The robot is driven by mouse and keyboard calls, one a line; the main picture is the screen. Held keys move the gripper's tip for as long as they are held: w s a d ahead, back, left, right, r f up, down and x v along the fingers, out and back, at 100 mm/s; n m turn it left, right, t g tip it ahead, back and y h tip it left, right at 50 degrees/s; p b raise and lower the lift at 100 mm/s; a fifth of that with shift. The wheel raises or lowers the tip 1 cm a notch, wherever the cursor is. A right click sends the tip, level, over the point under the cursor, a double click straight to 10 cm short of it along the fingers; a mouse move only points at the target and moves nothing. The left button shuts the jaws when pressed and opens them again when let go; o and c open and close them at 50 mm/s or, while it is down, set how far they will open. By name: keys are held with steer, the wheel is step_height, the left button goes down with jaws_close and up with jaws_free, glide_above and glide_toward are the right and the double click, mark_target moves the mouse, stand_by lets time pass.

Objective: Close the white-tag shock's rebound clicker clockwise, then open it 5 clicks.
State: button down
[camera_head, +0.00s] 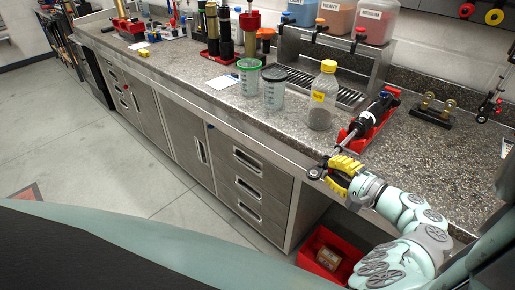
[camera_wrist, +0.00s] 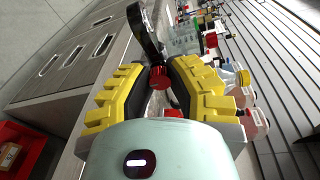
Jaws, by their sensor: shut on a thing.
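A black shock (camera_head: 372,112) lies in a red cradle (camera_head: 385,122) near the bench's front edge at the right. Its shaft points toward the front edge, to a dark end eye (camera_head: 315,173). My yellow-fingered gripper (camera_head: 340,168) is at that shaft end, over the edge. In the wrist view my gripper (camera_wrist: 160,80) is shut on a red knob (camera_wrist: 158,77) just below the black end eye (camera_wrist: 146,32). The knob's contact faces are partly hidden by the fingers.
A yellow-capped bottle (camera_head: 322,95) and two measuring cups (camera_head: 274,88) stand left of the shock. A black stand (camera_head: 433,110) is to its right. A red bin (camera_head: 325,252) sits below the bench. Drawers (camera_head: 250,185) line the front.

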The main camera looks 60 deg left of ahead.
steer(key=c, duration=0.8)
jaws_free()
steer(key=shift+c, duration=0.2)
steer(key=shift+d, duration=0.15)
steer(key=w+d+r, duration=0.1)
steer(key=d, duration=1)
steer(key=shift+w+d+r, duration=0.15)
steer(key=shift+d, duration=0.15)
